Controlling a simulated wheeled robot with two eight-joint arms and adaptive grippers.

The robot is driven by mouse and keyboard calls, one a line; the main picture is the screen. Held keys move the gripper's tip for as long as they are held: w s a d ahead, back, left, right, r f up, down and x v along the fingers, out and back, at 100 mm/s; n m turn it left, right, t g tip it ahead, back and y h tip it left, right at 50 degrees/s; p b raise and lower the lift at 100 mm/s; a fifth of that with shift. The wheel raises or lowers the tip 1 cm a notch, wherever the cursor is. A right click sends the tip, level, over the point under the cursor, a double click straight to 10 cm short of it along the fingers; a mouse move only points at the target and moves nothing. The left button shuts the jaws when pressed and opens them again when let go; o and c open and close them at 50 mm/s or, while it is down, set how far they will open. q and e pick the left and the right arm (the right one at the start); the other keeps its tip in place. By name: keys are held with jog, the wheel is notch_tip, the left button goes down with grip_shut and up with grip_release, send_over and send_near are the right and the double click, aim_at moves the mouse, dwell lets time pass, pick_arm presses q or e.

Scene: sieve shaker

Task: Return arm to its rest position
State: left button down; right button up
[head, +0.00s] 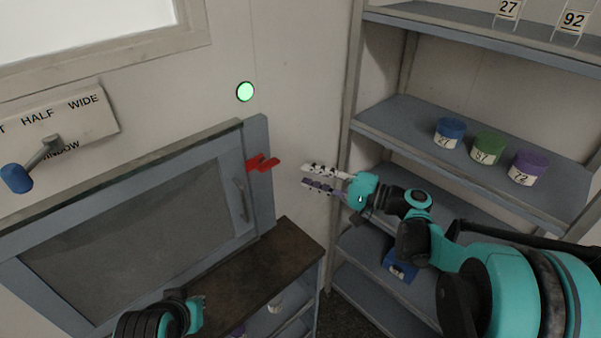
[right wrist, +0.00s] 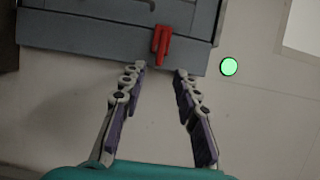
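My right gripper (head: 306,177) is open and empty in front of the wall, to the right of the red latch (head: 263,163) on the cabinet frame. In the right wrist view its two fingers (right wrist: 160,70) stand apart, with the red latch (right wrist: 160,44) beyond the tips and nothing between them. My right arm reaches in from the right of the head view. Part of my left arm (head: 165,315) shows at the bottom left of the head view; its fingertips are not visible.
The grey cabinet door (head: 140,235) looks closed, above a dark counter (head: 275,260). A green light (head: 245,91) glows on the wall. Shelves at the right hold blue (head: 450,132), green (head: 488,148) and purple (head: 528,168) jars. A blue-handled lever (head: 17,178) is at the left.

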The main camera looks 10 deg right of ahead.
dwell(0.4)
jog(key=s+a+f+n+g+h+b, duration=0.25)
jog(key=s+f+h, duration=0.45)
jog(key=s+f, duration=0.35)
jog(key=s+d+f+n+h, duration=0.2)
jog(key=s+d+f+h, duration=0.1)
jog(key=s, duration=0.3)
jog(key=s+d+f+n+h+b, duration=0.1)
jog(key=s+d+f+n+h, duration=0.1)
jog(key=s+d+f+h, duration=0.2)
jog(key=shift+s+d+h, duration=0.6)
jog(key=shift+s+d, duration=0.4)
jog(key=shift+d, duration=0.25)
